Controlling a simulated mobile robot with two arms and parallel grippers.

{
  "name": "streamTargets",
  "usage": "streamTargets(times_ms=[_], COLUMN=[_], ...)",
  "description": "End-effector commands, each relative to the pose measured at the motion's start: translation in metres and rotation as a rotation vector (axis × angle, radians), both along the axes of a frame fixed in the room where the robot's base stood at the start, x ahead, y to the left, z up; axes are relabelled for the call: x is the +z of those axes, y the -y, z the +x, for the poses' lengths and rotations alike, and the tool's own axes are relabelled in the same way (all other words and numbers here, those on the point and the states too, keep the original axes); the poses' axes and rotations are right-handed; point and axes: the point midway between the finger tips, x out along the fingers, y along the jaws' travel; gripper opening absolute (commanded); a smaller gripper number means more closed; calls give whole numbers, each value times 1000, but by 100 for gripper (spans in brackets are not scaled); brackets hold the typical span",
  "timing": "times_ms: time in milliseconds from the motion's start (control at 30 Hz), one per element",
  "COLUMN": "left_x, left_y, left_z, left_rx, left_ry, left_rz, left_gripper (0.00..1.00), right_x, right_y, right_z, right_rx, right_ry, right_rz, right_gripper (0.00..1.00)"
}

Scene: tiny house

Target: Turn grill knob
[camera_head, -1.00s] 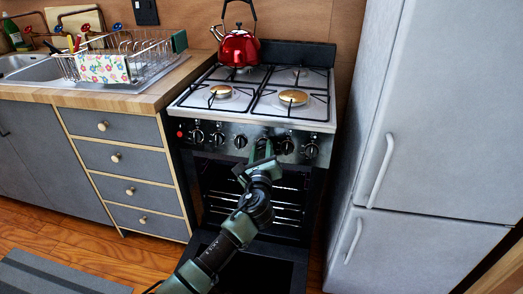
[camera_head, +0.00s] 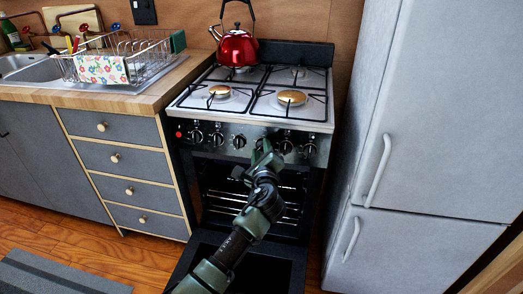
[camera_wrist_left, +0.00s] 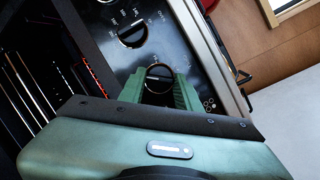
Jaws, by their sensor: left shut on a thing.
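The stove's front panel (camera_head: 225,133) carries a row of dark round knobs. My left gripper (camera_head: 262,147) is at the panel, over a knob right of the row's middle. In the left wrist view the gripper (camera_wrist_left: 160,88) has its two green fingers on either side of this round dark knob (camera_wrist_left: 159,73), shut on it. The fingers hide part of the knob. Another knob (camera_wrist_left: 131,33) with printed marks around it shows farther up in that view. Knobs to the left (camera_head: 239,142) and right (camera_head: 286,147) are free. My right gripper is not in view.
The oven door (camera_head: 262,268) hangs open below, with racks (camera_head: 225,197) inside, under my left arm. A red kettle (camera_head: 237,48) stands on a back burner. A grey fridge (camera_head: 430,130) is at the right, drawers (camera_head: 120,157) at the left.

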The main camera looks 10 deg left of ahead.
Motion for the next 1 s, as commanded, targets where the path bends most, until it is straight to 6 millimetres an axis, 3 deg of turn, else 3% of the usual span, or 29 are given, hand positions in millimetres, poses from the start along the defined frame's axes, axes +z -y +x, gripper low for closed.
streamTargets(times_ms=[167, 200, 267, 300, 667, 1000], left_x=[-1, -1, -1, -1, 0, 5], left_y=[0, 0, 0, 0, 1, 16], left_z=[0, 0, 0, 0, -5, -57], left_rx=[1, 1, 1, 0, -1, -1], left_ry=[-1, -1, -1, -1, 0, -2], left_rz=[-3, -3, -3, -3, -1, -3], left_gripper=[0, 36, 53, 55, 55, 55], right_x=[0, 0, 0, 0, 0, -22], right_y=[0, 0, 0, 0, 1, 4], right_z=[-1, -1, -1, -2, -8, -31], right_rx=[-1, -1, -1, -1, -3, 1], right_ry=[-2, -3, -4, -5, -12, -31], right_rz=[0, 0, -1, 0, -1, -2], right_gripper=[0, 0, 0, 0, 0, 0])
